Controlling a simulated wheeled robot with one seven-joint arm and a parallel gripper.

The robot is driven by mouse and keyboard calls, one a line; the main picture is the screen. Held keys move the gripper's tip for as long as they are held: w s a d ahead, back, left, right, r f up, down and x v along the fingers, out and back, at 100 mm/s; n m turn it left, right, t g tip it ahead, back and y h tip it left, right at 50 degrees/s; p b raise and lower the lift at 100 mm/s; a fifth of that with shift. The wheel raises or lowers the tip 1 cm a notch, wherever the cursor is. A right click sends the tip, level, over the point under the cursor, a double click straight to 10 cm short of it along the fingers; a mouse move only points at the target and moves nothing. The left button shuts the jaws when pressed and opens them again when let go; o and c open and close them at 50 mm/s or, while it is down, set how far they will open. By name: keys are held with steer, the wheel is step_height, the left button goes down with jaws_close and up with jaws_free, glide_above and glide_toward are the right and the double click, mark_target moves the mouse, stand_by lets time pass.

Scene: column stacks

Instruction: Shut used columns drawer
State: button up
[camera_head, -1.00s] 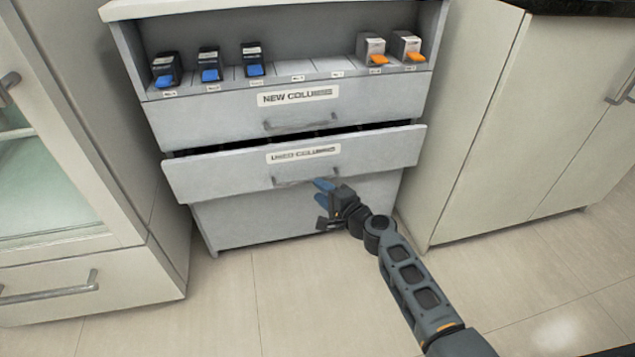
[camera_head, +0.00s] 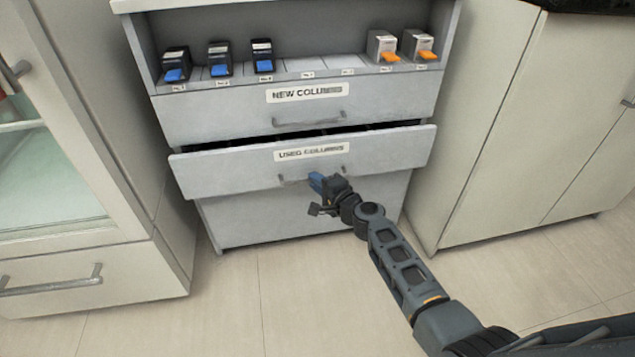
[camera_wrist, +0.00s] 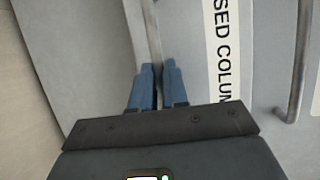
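The used columns drawer (camera_head: 235,173) is the grey, labelled lower drawer of the cabinet. It stands partly open, with a dark gap above its front. Its bar handle (camera_head: 290,181) is low on the front and also shows in the wrist view (camera_wrist: 152,30). My gripper (camera_head: 317,181) is at the right part of this handle. In the wrist view, its blue fingers (camera_wrist: 159,70) are close together, with the handle bar running between their tips. The fingers look shut on the handle. The drawer's inside is mostly hidden.
The new columns drawer (camera_head: 225,112) above is closed, with its own handle (camera_head: 308,121). Several columns stand on the shelf (camera_head: 305,66) above it. A glass-fronted cabinet (camera_head: 75,268) is on the left and a pale cabinet (camera_head: 490,150) on the right. The floor (camera_head: 290,290) in front is clear.

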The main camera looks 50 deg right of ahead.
jaws_close()
steer(key=shift+w, duration=0.1)
steer(key=shift+w+d+b, duration=0.55)
steer(key=shift+w+d, duration=0.1)
steer(key=shift+w, duration=0.25)
steer(key=shift+w+d+b, duration=0.5)
steer(key=shift+w+d, duration=0.1)
steer(key=shift+w, duration=0.25)
steer(key=o, duration=0.5)
jaws_free()
